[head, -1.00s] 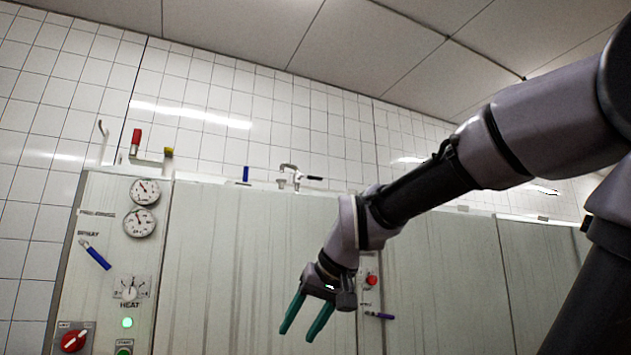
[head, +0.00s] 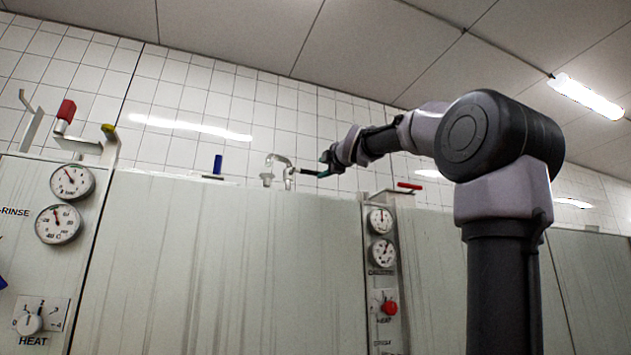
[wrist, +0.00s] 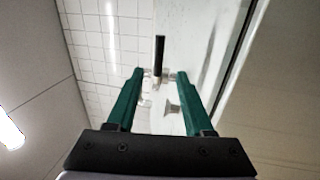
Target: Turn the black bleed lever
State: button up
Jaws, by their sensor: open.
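The black bleed lever (head: 308,172) sticks out to the right from a metal tap with a curved spout (head: 279,161) on top of the large pale cabinet. My gripper (head: 325,162) is at the lever's right end, its green fingers pointing left toward the tap. In the wrist view the lever (wrist: 159,48) lies in line with the gap between the two open fingertips (wrist: 160,73), with a finger on each side. I see no clear contact, and cannot tell how deep the lever sits between the fingers. The gripper holds nothing.
A blue handle (head: 217,164) stands left of the tap. Red (head: 66,111) and yellow (head: 108,129) handles are on the left cabinet, above gauges. A red lever (head: 409,186) and a gauge panel (head: 381,250) stand at right. The tiled wall is behind.

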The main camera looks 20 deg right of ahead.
aim_at(312, 173)
jog(key=w, duration=0.3)
jog(key=w+r, duration=0.1)
jog(key=w, duration=0.3)
jog(key=w+r, duration=0.1)
jog(key=w, duration=0.2)
jog(key=shift+w+r, duration=0.15)
jog(key=shift+w, duration=0.15)
grip_shut()
dwell(1.1)
